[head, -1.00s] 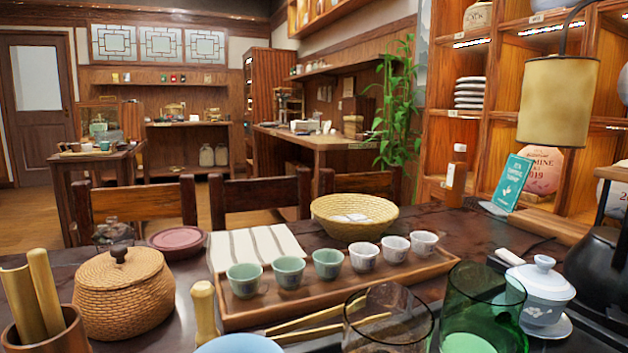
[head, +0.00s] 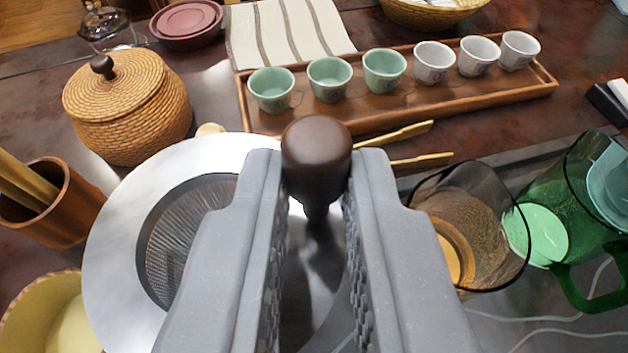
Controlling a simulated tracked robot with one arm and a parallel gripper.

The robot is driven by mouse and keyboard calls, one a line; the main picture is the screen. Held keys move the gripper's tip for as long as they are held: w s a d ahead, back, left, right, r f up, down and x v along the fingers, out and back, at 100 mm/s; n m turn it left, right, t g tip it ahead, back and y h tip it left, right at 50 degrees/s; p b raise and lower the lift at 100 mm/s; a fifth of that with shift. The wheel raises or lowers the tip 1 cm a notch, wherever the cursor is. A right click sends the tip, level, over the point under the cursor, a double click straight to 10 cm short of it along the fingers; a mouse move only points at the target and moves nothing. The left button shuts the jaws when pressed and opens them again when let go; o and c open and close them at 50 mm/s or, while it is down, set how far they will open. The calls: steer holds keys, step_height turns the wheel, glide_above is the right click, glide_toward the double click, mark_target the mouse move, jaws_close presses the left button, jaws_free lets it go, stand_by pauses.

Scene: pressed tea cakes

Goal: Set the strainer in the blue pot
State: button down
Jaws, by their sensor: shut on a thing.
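The strainer (head: 112,240) is a wide silver ring with a fine mesh bowl (head: 185,235), in the left half of the view. My gripper (head: 317,205) is shut around the stem below a dark brown knob (head: 317,160), which appears to be the strainer's handle. The fingers cover the strainer's right side and the join to the handle. The ring looks large and close, and covers part of the table. I cannot make out the blue pot now; it may be hidden under the strainer or my fingers. Whether the strainer touches anything below is hidden.
Left are a lidded basket (head: 130,105), a brown tool cup (head: 55,205) and a yellowish bowl (head: 35,305). Behind stands a wooden tray (head: 400,112) of several cups. Right are a smoky glass (head: 480,220) and green glass pitcher (head: 585,215), close to my right finger.

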mark_target(311, 310)
steer(key=shift+a+f+b, duration=0.1)
steer(key=shift+f+b, duration=0.9)
steer(key=shift+f, duration=2.9)
steer(key=c, duration=0.8)
jaws_free()
steer(key=shift+o, duration=0.2)
steer(key=shift+r, duration=0.1)
steer(key=shift+r+p, duration=1)
steer(key=shift+r, duration=2.4)
